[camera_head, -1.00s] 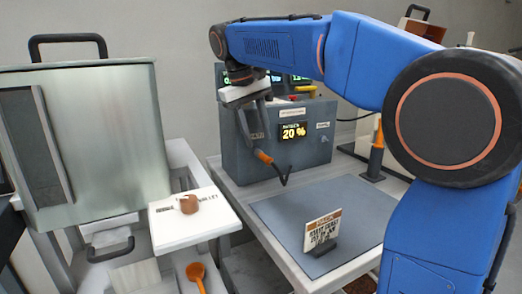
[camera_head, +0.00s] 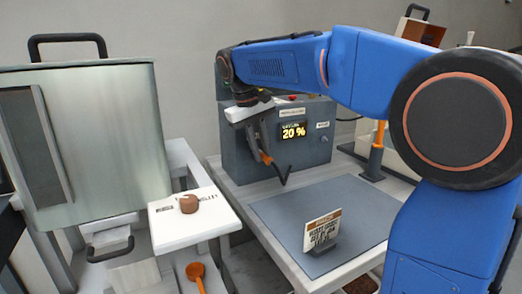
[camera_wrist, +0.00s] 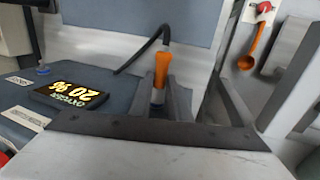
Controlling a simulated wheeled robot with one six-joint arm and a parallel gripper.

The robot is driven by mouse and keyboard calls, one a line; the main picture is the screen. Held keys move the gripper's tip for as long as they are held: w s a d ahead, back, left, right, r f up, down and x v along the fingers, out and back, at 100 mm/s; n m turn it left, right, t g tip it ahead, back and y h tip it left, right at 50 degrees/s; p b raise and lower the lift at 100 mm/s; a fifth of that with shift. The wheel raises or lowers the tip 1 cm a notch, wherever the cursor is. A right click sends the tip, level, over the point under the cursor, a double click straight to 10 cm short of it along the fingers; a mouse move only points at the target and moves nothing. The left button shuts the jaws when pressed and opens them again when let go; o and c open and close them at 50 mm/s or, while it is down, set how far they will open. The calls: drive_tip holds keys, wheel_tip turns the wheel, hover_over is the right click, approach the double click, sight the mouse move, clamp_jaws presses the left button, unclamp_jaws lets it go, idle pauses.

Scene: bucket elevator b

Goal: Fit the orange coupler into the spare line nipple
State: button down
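The orange coupler (camera_head: 265,157) is at the end of a black hose, in front of the grey control box. My gripper (camera_head: 258,141) is above the work surface in front of the box's left part. In the wrist view the coupler (camera_wrist: 161,70) stands between my gripper's two grey fingers (camera_wrist: 163,103), which look shut on it. Its hose curves away at the top, and a pale metal end shows below the orange part. A small blue-grey fitting (camera_wrist: 43,70) beside a white label on the box may be the spare line nipple; I cannot tell for sure.
A sign (camera_head: 322,232) stands on the dark mat (camera_head: 275,215). A brown lump (camera_head: 188,204) sits on a white block at left. An orange scoop (camera_head: 196,272) hangs below it. A metal cabinet (camera_head: 95,130) stands far left.

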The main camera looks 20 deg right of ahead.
drive_tip(key=shift+s+d, duration=0.15)
drive_tip(key=shift+s, duration=0.6)
idle(0.8)
drive_tip(key=shift+s+d, duration=0.2)
drive_tip(key=shift+s, duration=0.7)
drive_tip(key=shift+s+d, duration=0.15)
drive_tip(key=shift+s, duration=0.75)
drive_tip(key=shift+s, duration=0.15)
drive_tip(key=shift+s+d, duration=0.2)
drive_tip(key=shift+s, duration=0.75)
drive_tip(key=shift+s+d, duration=0.2)
drive_tip(key=shift+s, duration=0.7)
